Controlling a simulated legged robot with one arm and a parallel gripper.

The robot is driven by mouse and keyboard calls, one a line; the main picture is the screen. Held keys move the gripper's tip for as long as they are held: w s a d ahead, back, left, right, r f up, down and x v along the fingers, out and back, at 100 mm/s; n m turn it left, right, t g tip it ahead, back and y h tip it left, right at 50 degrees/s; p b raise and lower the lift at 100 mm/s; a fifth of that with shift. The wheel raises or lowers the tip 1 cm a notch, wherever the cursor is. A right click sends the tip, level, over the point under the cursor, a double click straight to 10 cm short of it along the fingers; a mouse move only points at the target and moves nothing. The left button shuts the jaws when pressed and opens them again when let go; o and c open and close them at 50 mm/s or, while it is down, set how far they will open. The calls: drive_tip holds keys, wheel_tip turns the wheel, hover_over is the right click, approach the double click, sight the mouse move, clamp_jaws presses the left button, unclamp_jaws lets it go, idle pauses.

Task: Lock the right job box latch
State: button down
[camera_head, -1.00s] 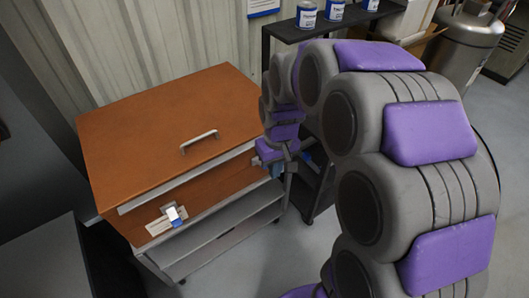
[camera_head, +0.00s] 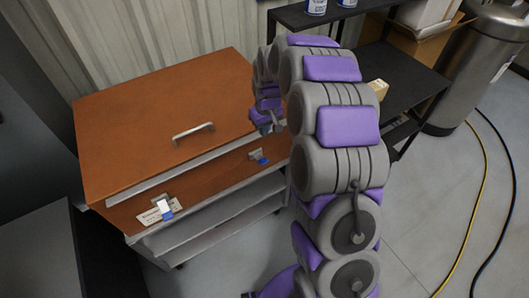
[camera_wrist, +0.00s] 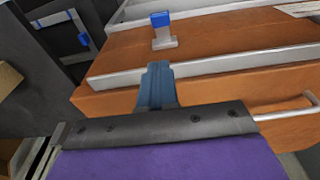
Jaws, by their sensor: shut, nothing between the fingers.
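The job box (camera_head: 150,110) is an orange-brown chest with a metal handle on its lid, and the lid is down. Its right latch (camera_head: 258,156) is a small silver piece with a blue tip on the front face, tip pointing down. The right latch also shows in the wrist view (camera_wrist: 163,38). The left latch (camera_head: 165,208) is similar, beside a white label. My gripper (camera_wrist: 157,68) is shut and empty. It is over the lid's front edge, apart from the right latch. In the head view my gripper (camera_head: 268,122) is small and partly hidden.
The metal lid handle (camera_head: 193,132) stands up from the lid. A dark shelf cart (camera_head: 400,75) is right of the box, with blue-and-white cans on top. A steel tank (camera_head: 480,70) and hoses are further right. Grey floor is open at the lower right.

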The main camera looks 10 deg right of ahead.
drive_tip(key=shift+d, duration=0.1)
drive_tip(key=b, duration=0.2)
hover_over(264, 159)
drive_tip(key=f, duration=0.9)
drive_tip(key=shift+w+f, duration=0.1)
drive_tip(key=shift+w, duration=0.2)
drive_tip(key=f, duration=0.2)
drive_tip(key=s+f+b, duration=0.1)
drive_tip(key=shift+f, duration=0.4)
drive_tip(key=shift+s+d+f, duration=0.1)
drive_tip(key=shift+s+f, duration=0.1)
drive_tip(key=shift+f, duration=0.1)
